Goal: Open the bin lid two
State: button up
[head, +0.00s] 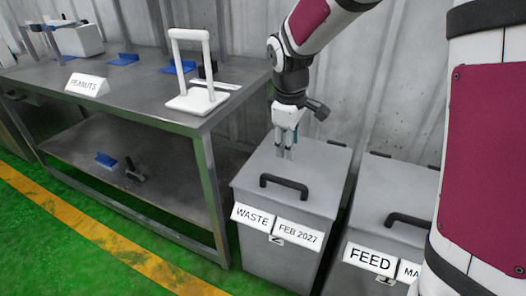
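The grey waste bin (268,258) stands on the floor with its flat lid (315,172) shut. A black bar handle (284,186) is fixed near the front of the lid. The bin front carries the labels "WASTE" and "FEB 2027" and a small tag (276,239) whose sign looks like a turned 2, though it is hard to read. My gripper (285,155) points down over the back part of this lid, behind the handle and apart from it. Its fingertips show a gap and nothing between them.
A second grey bin (345,284) labelled "FEED" stands at the right, with its own black handle (408,220), partly hidden by my arm. A metal table (130,105) with a white frame stand (197,100) and a "PEANUTS" sign (88,85) stands left. A corrugated wall is close behind the bins. Green floor lies in front.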

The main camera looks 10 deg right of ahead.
aim_at(286, 181)
jog(key=shift+n, duration=0.4)
jog(key=b+x, duration=0.1)
jog(key=x, duration=0.4)
jog(key=b+x, duration=0.2)
jog(key=x, duration=0.4)
jog(key=w+b+x, duration=0.1)
jog(key=b+x, duration=0.1)
jog(key=x, duration=0.4)
jog(key=shift+w+a+f, duration=0.15)
jog(key=shift+a+f, duration=0.05)
jog(key=shift+a, duration=0.2)
grip_shut()
